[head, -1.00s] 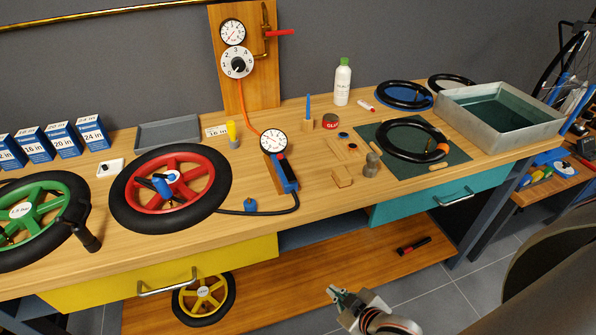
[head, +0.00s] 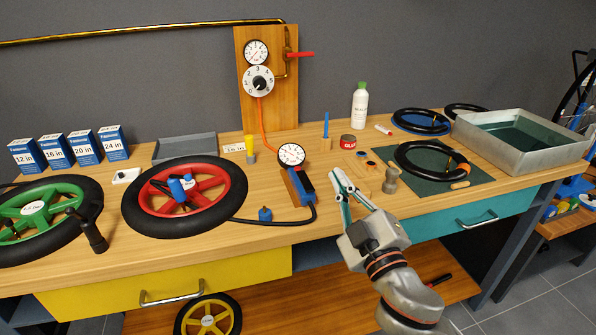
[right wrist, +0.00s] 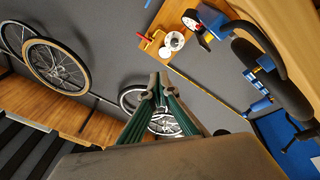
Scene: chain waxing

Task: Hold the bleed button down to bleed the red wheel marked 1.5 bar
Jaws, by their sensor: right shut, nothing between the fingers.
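The red wheel (head: 157,205) with a black tyre lies flat on the bench at left centre. A blue fitting (head: 181,188) sits at its hub and hides part of it; I cannot read a pressure mark there. A black hose runs from the wheel side to a blue inflator (head: 298,190) with a round white gauge (head: 291,155). I cannot make out the bleed button clearly. My right gripper (head: 338,177) is shut and empty, just right of the inflator and apart from it. Its shut fingers also show in the right wrist view (right wrist: 155,88). My left gripper is not in view.
A blue cap-like piece (head: 265,214) lies by the hose. The green wheel (head: 38,209) is at far left. A wooden block, a grey weight (head: 391,181) and a dark green mat (head: 437,179) lie right of my gripper. A regulator board (head: 266,85) stands behind.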

